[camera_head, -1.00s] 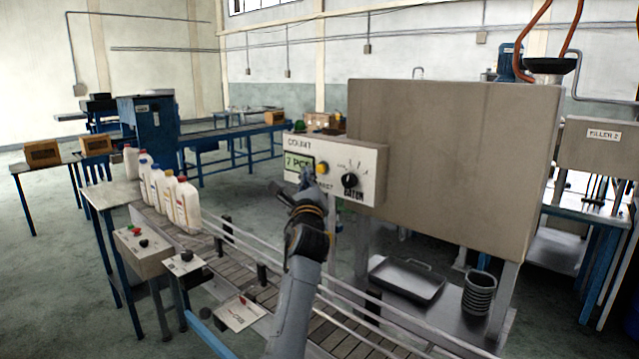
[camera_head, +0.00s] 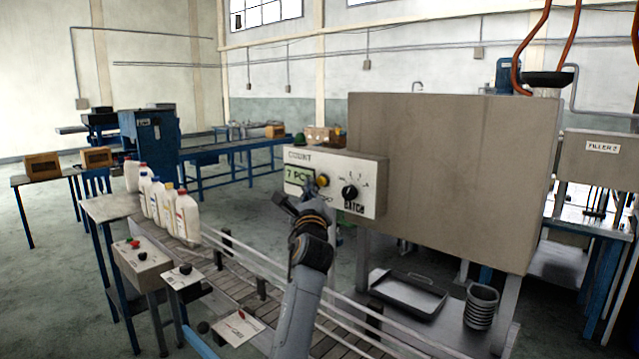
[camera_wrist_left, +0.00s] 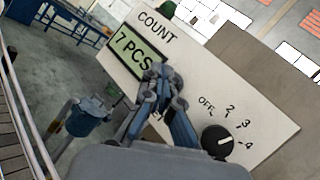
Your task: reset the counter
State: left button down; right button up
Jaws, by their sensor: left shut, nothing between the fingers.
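The counter panel (camera_head: 372,166) is a pale box face with a green display (camera_head: 298,178) reading "7 PCS" under the word COUNT. Contact cannot be told.
A conveyor (camera_head: 240,273) with rails runs below my left arm, with several white bottles (camera_head: 186,216) at its far end. Control boxes (camera_head: 143,262) stand at its near left. A large grey-brown tank (camera_head: 445,175) adjoins the panel on the right.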

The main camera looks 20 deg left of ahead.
pick_arm(q)
jog(key=shift+w, duration=0.1)
dwell(0.6)
jog(key=shift+w+d+b, duration=0.15)
jog(key=shift+w+b, duration=0.15)
jog(key=shift+b, duration=0.05)
jog(key=shift+w+d+b, duration=0.15)
jog(key=shift+w+b, duration=0.3)
jog(key=shift+b, duration=0.1)
dwell(0.6)
jog(key=shift+s, duration=0.1)
jog(key=shift+s+a+p, duration=0.3)
jog(key=shift+s+p, duration=0.5)
jog(key=shift+p, duration=0.45)
